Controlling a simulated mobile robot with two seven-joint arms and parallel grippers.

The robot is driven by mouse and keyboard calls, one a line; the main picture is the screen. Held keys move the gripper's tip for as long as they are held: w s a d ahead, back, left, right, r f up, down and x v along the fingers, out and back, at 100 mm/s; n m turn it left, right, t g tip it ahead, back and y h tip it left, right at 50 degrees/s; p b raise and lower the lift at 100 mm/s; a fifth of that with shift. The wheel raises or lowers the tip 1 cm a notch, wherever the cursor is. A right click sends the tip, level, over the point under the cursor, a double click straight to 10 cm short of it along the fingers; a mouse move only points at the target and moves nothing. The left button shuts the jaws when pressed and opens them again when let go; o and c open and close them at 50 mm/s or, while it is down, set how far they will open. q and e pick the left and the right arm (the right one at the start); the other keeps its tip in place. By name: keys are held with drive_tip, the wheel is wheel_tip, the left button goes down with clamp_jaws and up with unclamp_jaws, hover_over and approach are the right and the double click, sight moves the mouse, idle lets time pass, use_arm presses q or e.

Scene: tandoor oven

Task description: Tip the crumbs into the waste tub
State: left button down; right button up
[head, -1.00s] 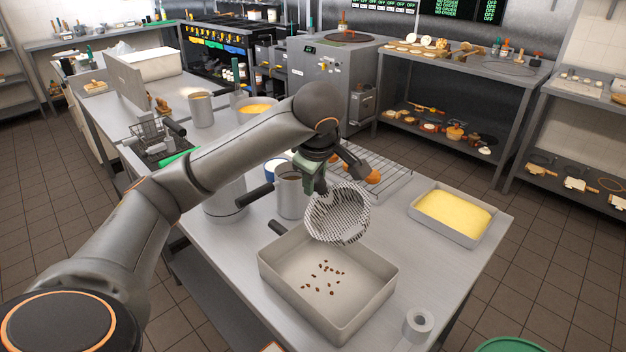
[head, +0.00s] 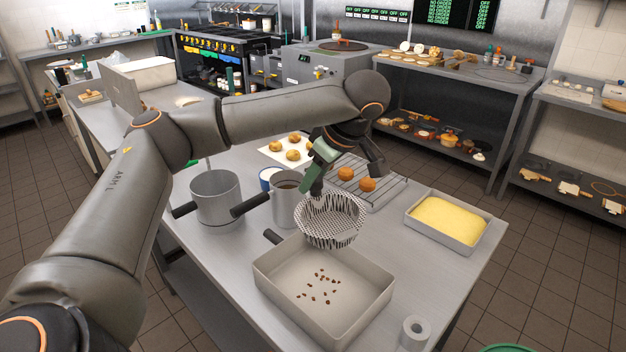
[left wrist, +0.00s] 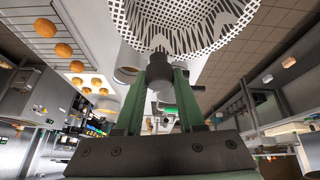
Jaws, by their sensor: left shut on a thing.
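My left gripper (head: 317,188) is shut on a perforated metal basket (head: 331,222) at its rim side. The basket is held above the back edge of a square metal pan (head: 272,292), its mouth facing mostly up. The left wrist view shows the basket (left wrist: 190,45) beyond the fingers (left wrist: 165,85). Several small brown crumbs (head: 320,287) lie on the pan floor. A green rim (head: 508,348), perhaps of the waste tub, is cut off at the bottom edge of the head view. My right gripper is not in view.
Two metal pots (head: 216,198) (head: 287,200) stand left of the basket. Behind it, buns (head: 367,184) sit on a wire rack (head: 385,192). A yellow-filled tray (head: 447,221) is at right.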

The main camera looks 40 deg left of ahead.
use_arm(q)
drive_tip(key=shift+w+d+r+g, duration=0.1)
drive_tip(key=shift+r+g, duration=0.4)
drive_tip(key=shift+r, duration=0.5)
drive_tip(key=shift+r, duration=1.5)
